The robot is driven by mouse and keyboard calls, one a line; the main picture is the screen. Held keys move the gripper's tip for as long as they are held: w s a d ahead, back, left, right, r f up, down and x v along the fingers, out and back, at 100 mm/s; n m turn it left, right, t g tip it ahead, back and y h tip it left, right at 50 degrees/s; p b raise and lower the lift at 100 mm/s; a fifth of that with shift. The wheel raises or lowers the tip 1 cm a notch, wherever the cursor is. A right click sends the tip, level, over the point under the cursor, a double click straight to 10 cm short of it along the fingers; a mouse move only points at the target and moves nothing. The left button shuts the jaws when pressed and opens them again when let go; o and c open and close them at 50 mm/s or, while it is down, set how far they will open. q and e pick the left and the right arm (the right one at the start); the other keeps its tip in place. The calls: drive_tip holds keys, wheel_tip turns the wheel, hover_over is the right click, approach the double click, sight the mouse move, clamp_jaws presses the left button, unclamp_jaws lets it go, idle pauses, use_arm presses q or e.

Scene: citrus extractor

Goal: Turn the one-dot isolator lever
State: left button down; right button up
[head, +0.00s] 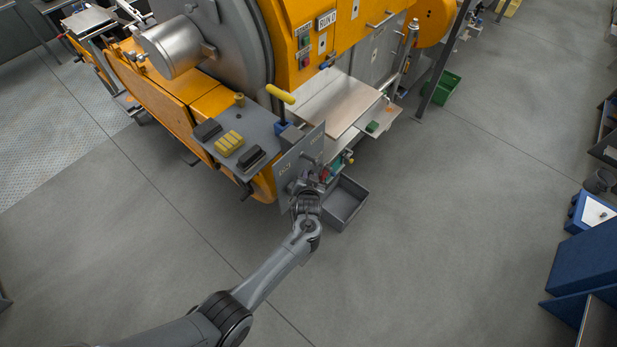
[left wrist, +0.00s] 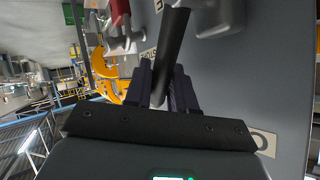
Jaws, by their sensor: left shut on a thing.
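A grey upright panel (head: 289,172) stands at the front end of the orange machine. My left gripper (head: 309,186) reaches its face from below in the head view. In the left wrist view, a dark bar-shaped lever (left wrist: 172,50) runs up from between the fingers of my left gripper (left wrist: 163,90), which is shut on it. White labels (left wrist: 148,60) lie on the panel beside the lever, partly covered by the fingers. The lever's dot marking does not show. In the head view the gripper hides the lever. My right gripper is out of view.
A grey open bin (head: 345,204) stands on the floor just right of my left gripper. A yellow-handled lever (head: 280,94) and a shelf with black and yellow blocks (head: 229,143) are behind the panel. The floor in front is clear.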

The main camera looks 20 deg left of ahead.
use_arm(q)
drive_tip(key=c, duration=1.1)
unclamp_jaws()
drive_tip(key=shift+s, duration=0.15)
drive_tip(key=v, duration=1)
drive_tip(key=shift+s+d+r, duration=0.15)
drive_tip(key=shift+s+r, duration=0.05)
